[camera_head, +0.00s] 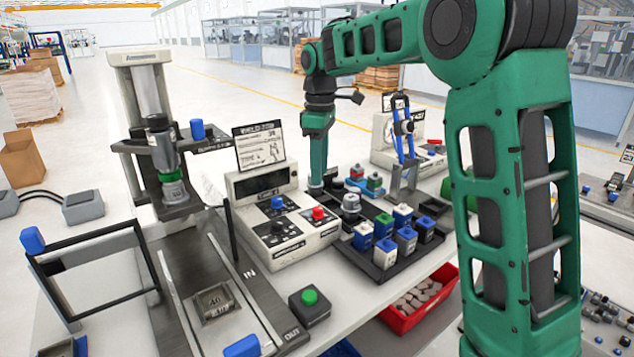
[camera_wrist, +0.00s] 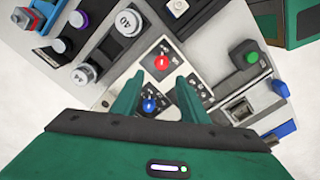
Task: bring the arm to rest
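My green arm (camera_head: 375,40) reaches from the right of the head view up and over the table, with its end pointing down. My gripper (camera_head: 318,180) hangs behind the control box (camera_head: 285,225), near the grey weights; its fingertips are hard to make out there. In the wrist view my gripper (camera_wrist: 158,85) shows two green fingers held apart with nothing between them. Beyond them lies the control box's panel with a red button (camera_wrist: 162,62) and a blue button (camera_wrist: 149,105). Whether the fingers touch anything cannot be told.
A black tray (camera_head: 395,270) with several blue-and-white blocks stands right of the control box. A press (camera_head: 165,150) and a conveyor (camera_head: 215,290) stand to the left. A green button box (camera_head: 309,305) sits near the front edge. A red bin (camera_head: 420,305) is below the table.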

